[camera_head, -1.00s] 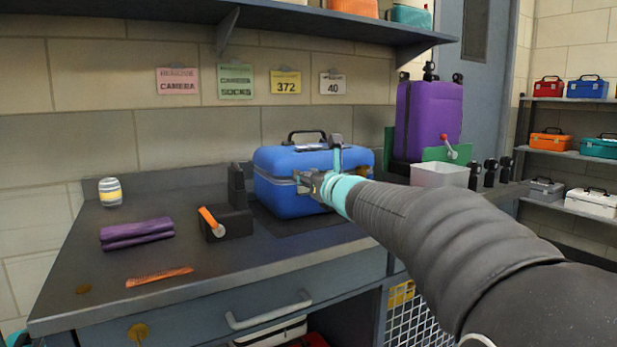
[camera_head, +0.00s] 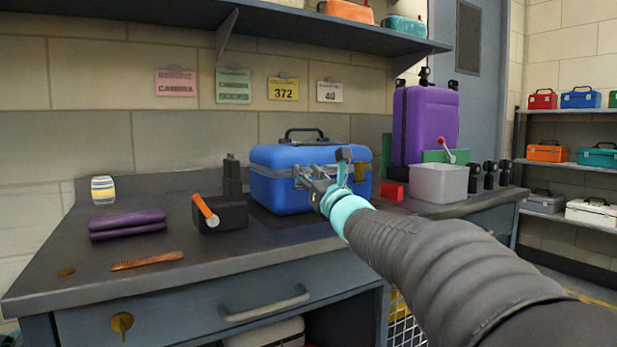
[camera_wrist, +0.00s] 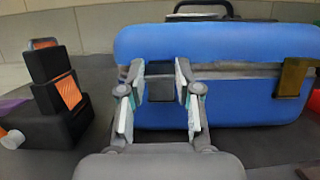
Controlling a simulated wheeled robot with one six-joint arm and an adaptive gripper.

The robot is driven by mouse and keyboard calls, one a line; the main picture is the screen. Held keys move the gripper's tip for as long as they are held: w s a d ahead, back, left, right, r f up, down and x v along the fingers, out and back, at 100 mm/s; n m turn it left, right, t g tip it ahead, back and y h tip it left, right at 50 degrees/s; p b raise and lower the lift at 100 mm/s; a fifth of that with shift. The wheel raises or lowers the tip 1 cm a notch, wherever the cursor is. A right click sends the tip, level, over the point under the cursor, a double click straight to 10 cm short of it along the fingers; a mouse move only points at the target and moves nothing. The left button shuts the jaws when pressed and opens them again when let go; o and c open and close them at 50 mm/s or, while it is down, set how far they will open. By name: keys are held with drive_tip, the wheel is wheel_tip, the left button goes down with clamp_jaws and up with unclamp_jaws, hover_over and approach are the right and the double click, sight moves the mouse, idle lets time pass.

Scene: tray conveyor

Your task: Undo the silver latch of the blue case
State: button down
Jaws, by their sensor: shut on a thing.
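The blue case (camera_head: 283,196) stands closed on the counter, its black handle (camera_head: 305,134) on top. It fills much of the wrist view (camera_wrist: 240,103). My gripper (camera_head: 302,175) is at the case's front seam, also seen in the wrist view (camera_wrist: 168,82). I cannot tell whether the latch is fastened. A brass-coloured latch (camera_wrist: 293,78) sits farther right on the same front.
A black block with an orange lever (camera_head: 205,210) stands left of the case. A purple cloth (camera_head: 128,224) and an orange comb (camera_head: 148,261) lie farther left.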

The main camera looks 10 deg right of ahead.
drive_tip(key=shift+s+f+t, duration=0.15)
drive_tip(key=shift+f+t, duration=0.1)
drive_tip(key=shift+t, duration=0.15)
drive_tip(key=c, duration=0.8)
unclamp_jaws()
drive_tip(key=shift+r, duration=0.1)
drive_tip(key=shift+s+d, duration=0.1)
drive_tip(key=v, duration=1.1)
drive_tip(key=shift+s, duration=0.35)
